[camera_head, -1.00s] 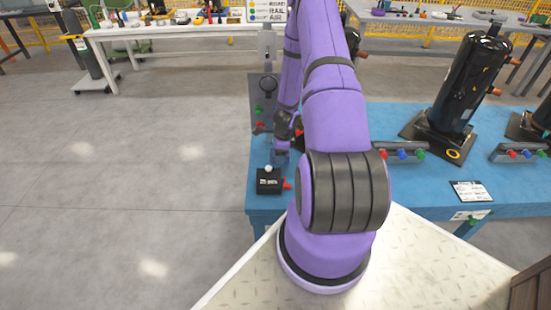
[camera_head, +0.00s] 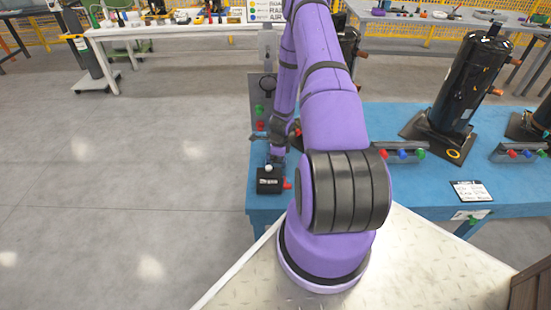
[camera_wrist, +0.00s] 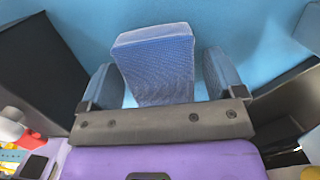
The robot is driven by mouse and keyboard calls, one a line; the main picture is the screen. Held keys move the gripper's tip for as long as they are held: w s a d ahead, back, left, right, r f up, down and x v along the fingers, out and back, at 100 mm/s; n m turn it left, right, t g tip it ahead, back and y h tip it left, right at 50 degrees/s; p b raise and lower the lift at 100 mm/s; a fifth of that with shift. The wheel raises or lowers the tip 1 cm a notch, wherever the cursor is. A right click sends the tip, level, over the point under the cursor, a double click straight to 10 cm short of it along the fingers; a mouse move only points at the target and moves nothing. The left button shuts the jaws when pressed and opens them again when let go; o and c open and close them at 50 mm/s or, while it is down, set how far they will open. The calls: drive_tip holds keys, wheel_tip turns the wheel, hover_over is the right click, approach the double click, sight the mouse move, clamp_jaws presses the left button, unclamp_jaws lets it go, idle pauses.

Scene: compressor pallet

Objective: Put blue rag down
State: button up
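The blue rag (camera_wrist: 155,62) shows in the wrist view as a folded, textured block over the light blue table surface (camera_wrist: 85,20). My gripper (camera_wrist: 165,78) has one finger on each side of the rag. Strips of blue show between the rag and both fingers, so the fingers look open and apart from it. In the head view my gripper (camera_head: 277,150) is low over the left end of the blue table (camera_head: 400,190), just behind a small black box (camera_head: 269,181). I cannot make out the rag clearly in the head view.
The black box has a white knob and a red side part. A panel with green and red buttons (camera_head: 260,118) stands behind my gripper. A black compressor cylinder (camera_head: 468,85) and a strip of coloured knobs (camera_head: 402,154) are to the right. Open floor lies left.

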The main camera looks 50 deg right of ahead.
idle(0.3)
wheel_tip(320, 180, up, 11)
drive_tip(key=w+a+r+n+t, duration=0.15)
drive_tip(key=a+r+n, duration=0.25)
drive_tip(key=r, duration=0.5)
drive_tip(key=w+a+r+n, duration=0.3)
drive_tip(key=r, duration=0.6)
drive_tip(key=s+a+r+n, duration=0.2)
drive_tip(key=a+r+n, duration=0.65)
drive_tip(key=r, duration=0.65)
drive_tip(key=s+a+r+n+t, duration=0.2)
drive_tip(key=s+a+r+n, duration=0.3)
drive_tip(key=s+a+r, duration=0.45)
drive_tip(key=s+a+r+n, duration=0.2)
drive_tip(key=s+a+n, duration=0.1)
drive_tip(key=s, duration=0.3)
drive_tip(key=s+a+r+n+h, duration=0.1)
drive_tip(key=s+a+r+n, duration=0.1)
drive_tip(key=s, duration=0.4)
drive_tip(key=shift+a+r+n+t, duration=0.4)
drive_tip(key=shift+r+n, duration=0.3)
drive_tip(key=shift+n, duration=0.55)
drive_tip(key=shift+o, duration=0.4)
drive_tip(key=shift+w, duration=0.2)
